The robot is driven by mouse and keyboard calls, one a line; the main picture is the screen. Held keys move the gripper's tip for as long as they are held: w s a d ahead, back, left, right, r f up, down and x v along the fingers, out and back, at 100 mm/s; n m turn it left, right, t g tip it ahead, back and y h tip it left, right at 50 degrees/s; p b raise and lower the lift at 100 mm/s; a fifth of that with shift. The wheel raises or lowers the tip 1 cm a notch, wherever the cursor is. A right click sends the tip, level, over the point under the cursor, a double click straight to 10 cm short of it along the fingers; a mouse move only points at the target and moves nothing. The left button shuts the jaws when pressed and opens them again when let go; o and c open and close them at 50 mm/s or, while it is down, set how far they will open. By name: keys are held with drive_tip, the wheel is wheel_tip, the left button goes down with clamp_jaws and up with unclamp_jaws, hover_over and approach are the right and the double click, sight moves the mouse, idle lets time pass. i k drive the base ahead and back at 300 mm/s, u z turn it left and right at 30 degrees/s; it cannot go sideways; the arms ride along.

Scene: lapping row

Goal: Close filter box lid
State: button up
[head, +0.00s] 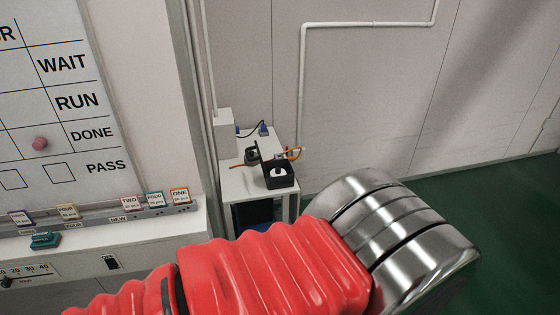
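A small black box (279,179) stands on a small white table at the middle of the head view; I take it to be the filter box. A pale piece shows in its open top. A dark part (252,154) stands up behind and left of it, perhaps the raised lid; its hinge is too small to make out. My red-sleeved arm with its metal joint crosses the foreground, well in front of the box. My gripper is not in view.
The white table (236,182) stands against the wall, with orange tubing (292,154) and a blue plug (263,130) on it. A ledge (158,222) with small labelled cards lies left, below a whiteboard (62,60). Green floor (475,190) is clear at right.

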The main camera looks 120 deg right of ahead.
sight(259, 158)
drive_tip(key=z, duration=3.95)
drive_tip(key=i, duration=1)
drive_tip(key=u, duration=0.05)
